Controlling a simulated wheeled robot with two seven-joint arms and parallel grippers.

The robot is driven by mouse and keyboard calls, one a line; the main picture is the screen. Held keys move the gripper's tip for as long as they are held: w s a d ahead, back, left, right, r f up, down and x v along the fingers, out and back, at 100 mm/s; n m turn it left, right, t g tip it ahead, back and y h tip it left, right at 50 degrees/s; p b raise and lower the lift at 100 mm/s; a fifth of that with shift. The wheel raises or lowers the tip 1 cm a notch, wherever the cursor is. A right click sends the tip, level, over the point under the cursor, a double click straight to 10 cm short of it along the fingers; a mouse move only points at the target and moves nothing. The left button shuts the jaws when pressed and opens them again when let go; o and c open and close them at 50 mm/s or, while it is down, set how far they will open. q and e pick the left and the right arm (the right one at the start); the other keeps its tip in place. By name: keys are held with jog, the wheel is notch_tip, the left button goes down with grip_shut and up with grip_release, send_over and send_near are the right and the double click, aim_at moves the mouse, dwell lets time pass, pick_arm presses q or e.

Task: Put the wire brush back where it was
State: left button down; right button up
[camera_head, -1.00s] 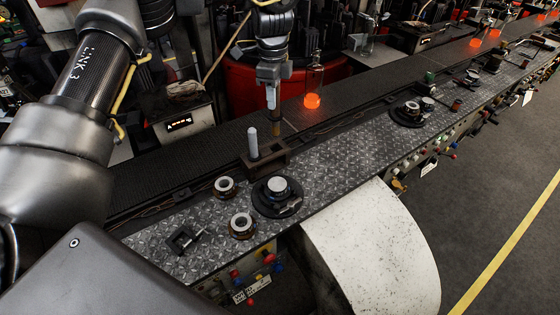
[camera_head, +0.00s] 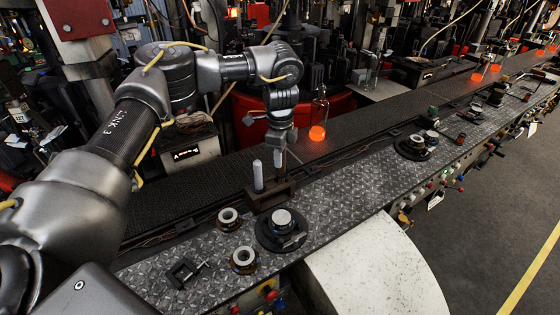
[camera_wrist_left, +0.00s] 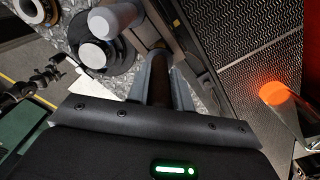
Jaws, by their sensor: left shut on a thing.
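My left gripper (camera_head: 280,152) points down at the right part of a small dark holder box (camera_head: 272,195) on the edge of the diamond-plate bench. It is shut on the wire brush, whose brown handle (camera_wrist_left: 160,80) shows between the fingers in the left wrist view. The brush's lower end is hidden at the holder; I cannot tell how deep it sits. A grey-topped upright rod (camera_head: 257,176) stands in the left part of the holder, close beside my fingers. It also shows in the left wrist view (camera_wrist_left: 116,18). My right gripper is not in view.
A round black mould with a pale top (camera_head: 282,222) and two ring pieces, one farther back (camera_head: 229,218) and one nearer (camera_head: 244,260), stand near the holder. A dark conveyor (camera_head: 350,140) runs behind. A bottle with a glowing orange base (camera_head: 317,132) stands there.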

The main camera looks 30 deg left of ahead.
pick_arm(q)
jog(key=shift+w+a+f, duration=0.1)
jog(key=shift+f, duration=1.1)
jog(key=shift+f, duration=0.1)
jog(key=shift+f, duration=0.1)
jog(key=c, duration=1.2)
grip_release()
jog(key=shift+f, duration=0.15)
jog(key=shift+c, duration=0.2)
notch_tip(320, 180, up, 13)
jog(key=shift+f+b, duration=0.1)
jog(key=shift+b, duration=0.55)
